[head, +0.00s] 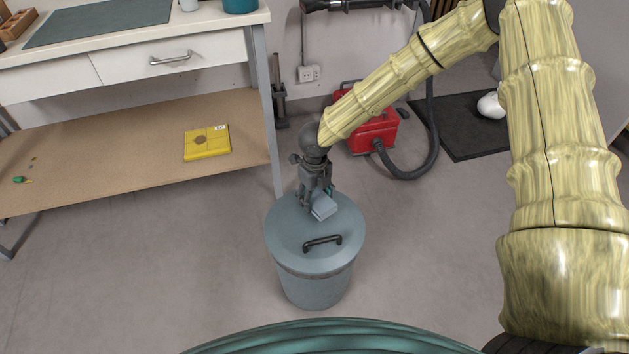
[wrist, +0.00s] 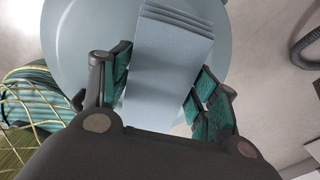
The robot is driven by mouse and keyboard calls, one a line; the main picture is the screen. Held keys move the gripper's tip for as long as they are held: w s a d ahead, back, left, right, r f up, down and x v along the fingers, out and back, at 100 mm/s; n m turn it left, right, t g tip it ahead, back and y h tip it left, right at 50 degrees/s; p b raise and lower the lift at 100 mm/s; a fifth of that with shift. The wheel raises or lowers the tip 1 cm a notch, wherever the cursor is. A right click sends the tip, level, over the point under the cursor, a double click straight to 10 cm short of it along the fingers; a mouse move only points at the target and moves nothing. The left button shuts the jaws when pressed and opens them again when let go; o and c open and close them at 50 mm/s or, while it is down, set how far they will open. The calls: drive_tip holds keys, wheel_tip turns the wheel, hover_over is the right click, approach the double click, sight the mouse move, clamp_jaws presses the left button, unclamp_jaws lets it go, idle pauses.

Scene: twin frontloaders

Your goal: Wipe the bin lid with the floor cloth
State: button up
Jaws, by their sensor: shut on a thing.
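A blue-grey round bin with a flat lid (head: 290,238) stands on the floor in the middle of the head view. The lid has a dark bar handle (head: 322,243) on its near side. My gripper (head: 321,196) points down over the far part of the lid. It is shut on the folded light-blue floor cloth (head: 324,208). In the wrist view the cloth (wrist: 170,65) sticks out between the green-padded fingers (wrist: 160,85), with the lid (wrist: 75,35) behind it. I cannot tell whether the cloth touches the lid.
A workbench (head: 262,95) with a drawer and a lower shelf stands at the left, its leg close behind the bin. A yellow box (head: 207,143) lies on the shelf. A red vacuum (head: 372,132) with a dark hose stands behind at the right, beside a black mat (head: 470,140). Floor right of the bin is clear.

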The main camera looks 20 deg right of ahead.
drive_tip(key=shift+r+p, duration=1.9)
drive_tip(key=shift+r, duration=0.3)
